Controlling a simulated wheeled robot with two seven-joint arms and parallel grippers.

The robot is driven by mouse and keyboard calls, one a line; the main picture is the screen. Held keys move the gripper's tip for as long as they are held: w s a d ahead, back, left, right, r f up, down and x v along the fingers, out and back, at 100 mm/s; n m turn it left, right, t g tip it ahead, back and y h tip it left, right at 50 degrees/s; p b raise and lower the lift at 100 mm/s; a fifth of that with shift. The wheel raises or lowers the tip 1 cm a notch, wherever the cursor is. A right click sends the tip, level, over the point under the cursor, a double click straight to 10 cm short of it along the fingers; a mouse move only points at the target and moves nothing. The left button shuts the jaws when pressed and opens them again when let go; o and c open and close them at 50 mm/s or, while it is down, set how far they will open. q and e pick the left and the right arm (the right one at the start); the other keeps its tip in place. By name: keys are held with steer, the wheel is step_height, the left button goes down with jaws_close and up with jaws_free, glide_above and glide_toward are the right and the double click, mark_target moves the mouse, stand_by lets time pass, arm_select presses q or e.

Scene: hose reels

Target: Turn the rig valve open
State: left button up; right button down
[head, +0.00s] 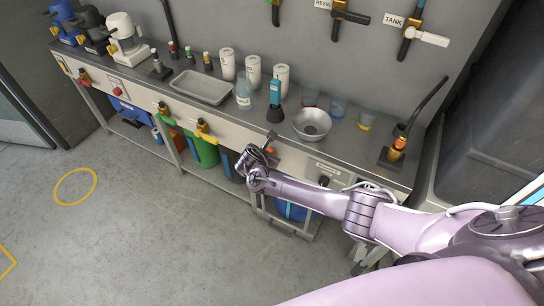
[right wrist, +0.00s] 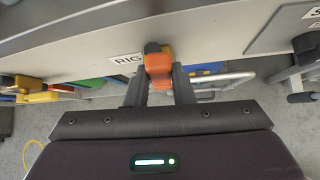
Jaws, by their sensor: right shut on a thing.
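The rig valve shows in the right wrist view as an orange handle (right wrist: 158,69) with a dark top, on the bench's front panel just right of a white RIG label (right wrist: 126,59). My right gripper (right wrist: 159,88) is shut on this handle, one finger on each side of it. In the head view my right gripper (head: 264,158) is at the bench front, and only a bit of the orange handle (head: 270,149) shows past it. The handle points out from the panel and a little down. My left gripper is not in view.
A green bucket (head: 203,152) stands below. The floor at left is clear.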

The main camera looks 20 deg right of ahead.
steer(key=shift+w+a+n+g+h+b, duration=0.4)
steer(key=shift+w+a+g, duration=0.1)
steer(key=shift+w+g, duration=0.1)
stand_by(0.3)
steer(key=c, duration=1.2)
jaws_free()
steer(key=shift+c, duration=0.2)
steer(key=shift+a+r, duration=0.1)
steer(key=p+v, duration=0.1)
steer(key=v, duration=0.6)
steer(key=shift+a+r+p, duration=0.2)
steer(key=shift+p, duration=0.15)
steer(key=shift+s, duration=0.1)
